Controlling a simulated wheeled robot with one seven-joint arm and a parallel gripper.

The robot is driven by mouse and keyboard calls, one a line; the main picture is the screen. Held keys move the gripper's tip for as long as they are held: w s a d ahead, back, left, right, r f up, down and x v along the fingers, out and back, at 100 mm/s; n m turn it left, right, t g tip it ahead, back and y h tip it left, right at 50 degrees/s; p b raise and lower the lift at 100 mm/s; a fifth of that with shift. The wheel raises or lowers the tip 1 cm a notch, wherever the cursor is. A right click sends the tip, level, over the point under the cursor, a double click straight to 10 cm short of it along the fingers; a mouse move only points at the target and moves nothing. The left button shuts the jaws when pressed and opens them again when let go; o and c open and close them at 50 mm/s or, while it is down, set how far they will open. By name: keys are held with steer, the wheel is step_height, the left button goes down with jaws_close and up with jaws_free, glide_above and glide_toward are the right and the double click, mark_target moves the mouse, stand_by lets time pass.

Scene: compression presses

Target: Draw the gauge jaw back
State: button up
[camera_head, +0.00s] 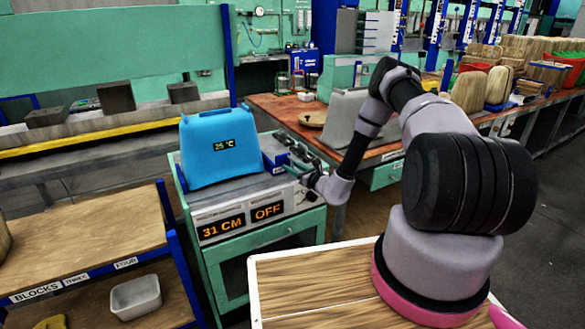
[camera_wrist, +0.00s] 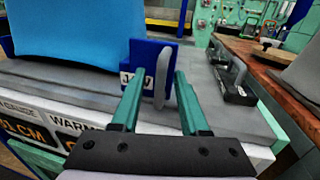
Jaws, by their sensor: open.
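The gauge jaw (camera_wrist: 136,57) is a small blue block with a partly covered white label, standing on the grey top of the gauge bench. A rounded grey upright handle (camera_wrist: 162,70) is on its near side. In the head view the jaw (camera_head: 268,162) shows just right of the large blue form. My gripper (camera_wrist: 159,76) is open, its two teal fingers pointing at the jaw. The handle appears between the fingertips, with space on both sides; I cannot tell how deep it sits between them. In the head view my gripper (camera_head: 297,168) is small and partly hidden by my wrist.
The blue form (camera_head: 206,150) reading 25 °C sits left of the jaw. The bench front has displays reading 31 CM (camera_head: 222,228) and OFF (camera_head: 268,211). A black metal clamp-like part (camera_wrist: 232,80) lies right of the jaw. A wooden worktable (camera_head: 275,110) stands behind.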

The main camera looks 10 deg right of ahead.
steer(key=shift+c, duration=0.3)
jaws_close()
steer(key=shift+d, duration=0.1)
stand_by(1.0)
